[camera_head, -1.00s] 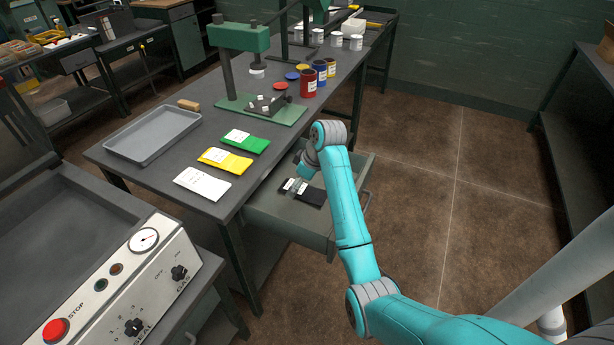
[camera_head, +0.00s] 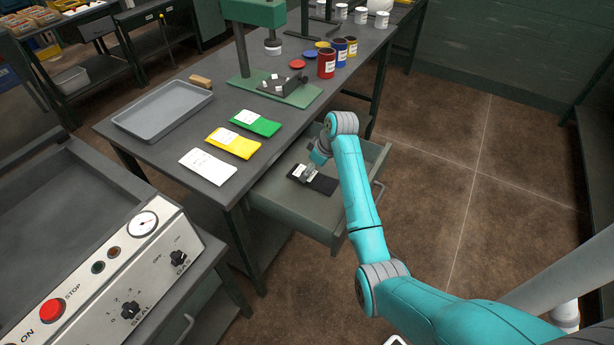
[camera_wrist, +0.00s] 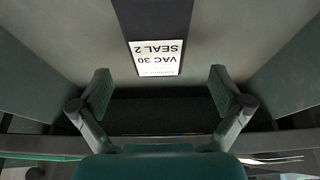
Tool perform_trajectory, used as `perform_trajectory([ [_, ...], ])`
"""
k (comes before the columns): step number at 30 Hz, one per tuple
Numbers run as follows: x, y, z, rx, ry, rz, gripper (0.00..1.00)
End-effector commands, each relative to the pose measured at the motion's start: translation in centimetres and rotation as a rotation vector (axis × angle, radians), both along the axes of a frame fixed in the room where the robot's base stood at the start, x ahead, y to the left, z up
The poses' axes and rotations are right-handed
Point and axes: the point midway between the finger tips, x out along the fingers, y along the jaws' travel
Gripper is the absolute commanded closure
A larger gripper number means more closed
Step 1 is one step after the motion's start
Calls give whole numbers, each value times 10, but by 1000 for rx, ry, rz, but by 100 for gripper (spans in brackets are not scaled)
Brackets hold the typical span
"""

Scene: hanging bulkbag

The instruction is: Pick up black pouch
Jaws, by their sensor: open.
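The black pouch (camera_head: 321,182) lies flat in the open drawer below the workbench, its white label facing up. In the wrist view the black pouch (camera_wrist: 152,18) shows at the top centre, with its label reading "VAC 30 SEAL 2". My gripper (camera_head: 308,174) is at the pouch's left end in the head view, partly hidden by my arm. In the wrist view my gripper (camera_wrist: 160,88) is open, its two fingers wide apart to either side of the pouch's line. Nothing is between the fingers, and the label end lies just beyond them.
The drawer (camera_head: 296,214) has raised walls close around my gripper. White (camera_head: 208,166), yellow (camera_head: 234,143) and green (camera_head: 255,122) pouches lie on the bench (camera_head: 193,124) above. A grey tray (camera_head: 164,109) and a press (camera_head: 254,14) stand there too. Floor on the right is clear.

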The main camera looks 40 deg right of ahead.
Motion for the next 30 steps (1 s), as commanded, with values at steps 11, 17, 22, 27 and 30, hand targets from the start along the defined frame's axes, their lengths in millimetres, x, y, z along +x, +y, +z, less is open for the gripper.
perform_trajectory([
  [11,15,1,-39,0,2,-1,0],
  [17,16,1,-40,-1,1,-1,0],
  [22,16,1,-40,0,1,-2,35],
  [27,16,1,-40,-1,0,-1,64],
  [30,16,1,-40,0,1,-2,64],
])
